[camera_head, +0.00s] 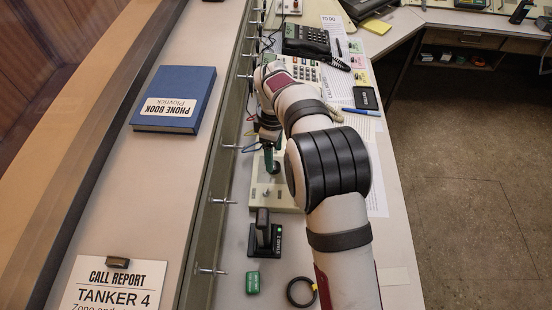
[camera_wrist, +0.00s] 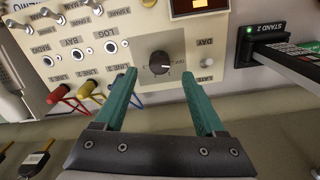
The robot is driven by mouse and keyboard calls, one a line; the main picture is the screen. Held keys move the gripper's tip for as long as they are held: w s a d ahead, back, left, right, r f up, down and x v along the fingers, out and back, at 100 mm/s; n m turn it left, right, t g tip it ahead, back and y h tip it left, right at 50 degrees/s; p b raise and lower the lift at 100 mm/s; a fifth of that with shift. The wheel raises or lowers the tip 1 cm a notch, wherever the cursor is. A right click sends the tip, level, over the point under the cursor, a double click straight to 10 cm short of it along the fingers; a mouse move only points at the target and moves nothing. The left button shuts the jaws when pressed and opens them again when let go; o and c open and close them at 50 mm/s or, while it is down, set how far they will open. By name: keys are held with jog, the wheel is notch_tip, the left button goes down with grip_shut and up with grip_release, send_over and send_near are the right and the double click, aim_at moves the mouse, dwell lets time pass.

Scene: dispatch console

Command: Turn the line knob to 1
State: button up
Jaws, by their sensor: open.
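The line knob is likely the dark round knob (camera_wrist: 159,63) on a grey square plate in the wrist view. It has a pale pointer mark that points right; the numbers around it are too small to read. It sits on the cream console panel (camera_wrist: 110,25). My gripper (camera_wrist: 160,75) is open, with one green finger on each side of the knob in that view, and nothing is held. Whether the fingers touch the panel cannot be told. In the head view my gripper (camera_head: 271,162) is over the cream panel (camera_head: 265,192), and the knob is hidden there.
Red, yellow and blue plugs (camera_wrist: 107,95) with cables stand left of the knob. A black stand (camera_wrist: 270,45) marked STAND 2 is at the right. A desk phone (camera_head: 306,40) is at the back, and a blue phone book (camera_head: 175,98) lies on the ledge at left.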

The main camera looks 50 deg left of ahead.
jog(key=shift+f, duration=2.3)
grip_shut()
